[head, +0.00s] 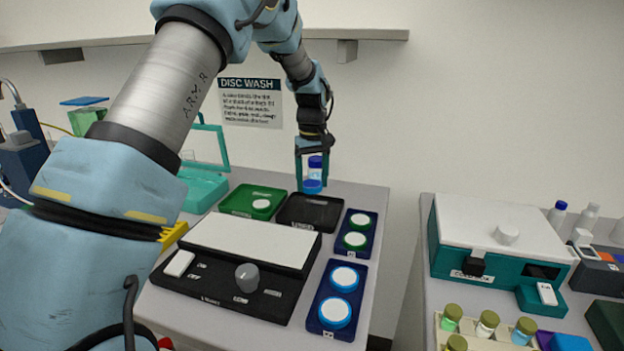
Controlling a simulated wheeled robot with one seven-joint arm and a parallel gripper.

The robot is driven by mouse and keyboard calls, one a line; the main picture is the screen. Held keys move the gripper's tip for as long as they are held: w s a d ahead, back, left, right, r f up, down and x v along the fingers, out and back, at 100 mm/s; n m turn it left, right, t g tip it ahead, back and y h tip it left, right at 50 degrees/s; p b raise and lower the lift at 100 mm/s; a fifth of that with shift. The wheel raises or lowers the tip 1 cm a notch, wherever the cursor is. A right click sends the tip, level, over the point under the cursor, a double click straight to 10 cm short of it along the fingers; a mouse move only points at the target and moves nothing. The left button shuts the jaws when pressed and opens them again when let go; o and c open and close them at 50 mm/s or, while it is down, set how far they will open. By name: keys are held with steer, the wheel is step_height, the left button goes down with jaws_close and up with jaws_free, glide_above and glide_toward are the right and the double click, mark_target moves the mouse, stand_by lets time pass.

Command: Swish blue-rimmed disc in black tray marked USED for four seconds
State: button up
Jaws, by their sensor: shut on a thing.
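My gripper (312,180) hangs fingers down above the back of a black tray (318,225). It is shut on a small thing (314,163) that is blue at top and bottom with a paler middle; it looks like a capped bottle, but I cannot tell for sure. I cannot tell whether it touches the tray; the label on the tray's front is too small to read. Two blue-rimmed white discs, a back one (344,278) and a front one (335,313), lie in a dark blue holder (318,329) nearer to me.
A green tray (236,208) with a white disc (262,204) adjoins the black tray's left side. Another blue holder (369,232) with two green-rimmed discs stands right of it. A black-and-white panel with a grey knob (247,277) lies in front. A gap separates the right bench.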

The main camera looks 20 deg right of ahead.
mark_target(312, 214)
step_height(312, 214, down, 8)
steer(key=b, duration=0.5)
steer(key=shift+r, duration=0.2)
steer(key=shift+w+a, duration=0.2)
steer(key=shift+a, duration=0.05)
steer(key=shift+s+d, duration=0.3)
steer(key=shift+d, duration=0.05)
steer(key=shift+w+a, duration=0.4)
steer(key=shift+a, duration=0.1)
steer(key=shift+s+d, duration=0.3)
steer(key=shift+d, duration=0.1)
steer(key=shift+r, duration=0.1)
stand_by(2.6)
